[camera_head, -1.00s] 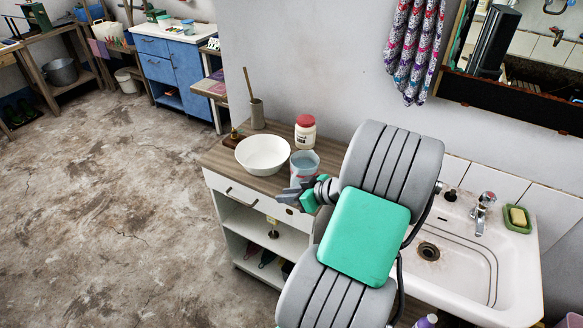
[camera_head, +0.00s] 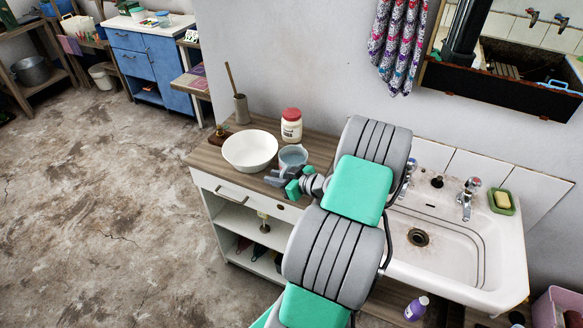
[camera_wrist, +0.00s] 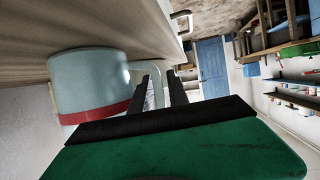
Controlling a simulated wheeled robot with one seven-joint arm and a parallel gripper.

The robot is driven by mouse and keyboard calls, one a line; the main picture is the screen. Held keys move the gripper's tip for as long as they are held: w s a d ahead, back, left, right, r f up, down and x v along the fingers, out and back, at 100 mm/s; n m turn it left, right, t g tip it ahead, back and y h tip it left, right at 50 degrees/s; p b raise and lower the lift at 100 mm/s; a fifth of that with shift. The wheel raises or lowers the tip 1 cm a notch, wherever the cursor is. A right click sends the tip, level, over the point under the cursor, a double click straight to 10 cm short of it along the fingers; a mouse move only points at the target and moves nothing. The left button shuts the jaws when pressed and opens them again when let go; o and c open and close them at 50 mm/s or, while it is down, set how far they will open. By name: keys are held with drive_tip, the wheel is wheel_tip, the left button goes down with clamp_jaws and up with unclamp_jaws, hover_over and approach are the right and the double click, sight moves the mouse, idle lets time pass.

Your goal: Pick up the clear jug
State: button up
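The clear jug (camera_head: 293,157) stands on the wooden top of the white cabinet, right of a white bowl. It looks bluish and see-through. In the wrist view, which is turned over, the jug (camera_wrist: 88,82) fills the left side, with a red band showing across it. Its pale handle (camera_wrist: 157,92) shows between the two dark fingers of my gripper (camera_wrist: 159,82). The fingers are apart, one on each side of the handle; contact cannot be told. In the head view my gripper (camera_head: 277,178) is at the jug's near side, low by the countertop.
The white bowl (camera_head: 250,150) stands close left of the jug. A white jar with a red lid (camera_head: 291,124) stands behind it. A grey holder with a stick (camera_head: 241,108) is at the back left. A sink (camera_head: 455,250) lies right of my arm.

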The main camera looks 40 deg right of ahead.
drive_tip(key=shift+d, duration=0.1)
clamp_jaws()
drive_tip(key=shift+r, duration=0.1)
idle(1.1)
